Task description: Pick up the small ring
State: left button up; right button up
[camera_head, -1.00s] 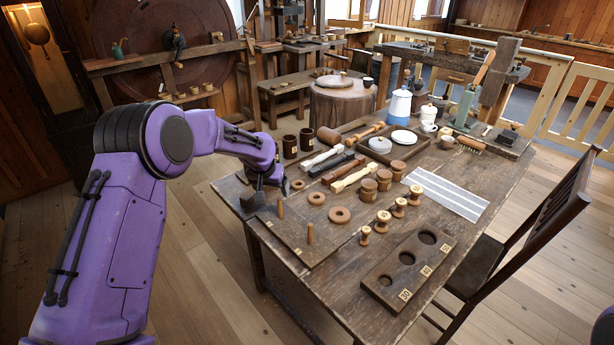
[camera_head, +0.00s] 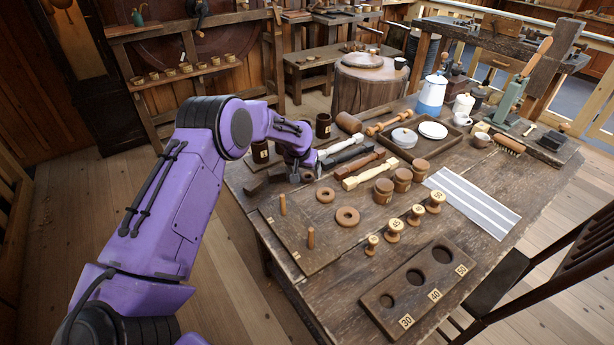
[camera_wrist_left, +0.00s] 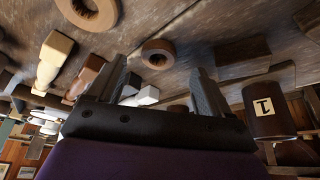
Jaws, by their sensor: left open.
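The small ring (camera_head: 307,176), a brown wooden ring, lies on the workbench, partly hidden beside my left gripper (camera_head: 296,172). A medium ring (camera_head: 325,194) and a larger ring (camera_head: 347,217) lie in a row toward the front. My left gripper is low over the bench, open and empty. My right gripper is out of view.
A pegged board (camera_head: 296,240) lies in front of the rings. Small spools (camera_head: 393,230) and a holed board (camera_head: 418,288) are at the front right.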

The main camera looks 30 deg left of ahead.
aim_at(307, 174)
pick_arm(q)
jog(key=x, duration=0.4)
jog(key=shift+w, duration=0.3)
jog(key=shift+s+r, duration=0.15)
jog(key=shift+s, duration=0.1)
jog(key=shift+w, duration=0.15)
jog(key=c, duration=1)
jog(key=shift+c, duration=0.5)
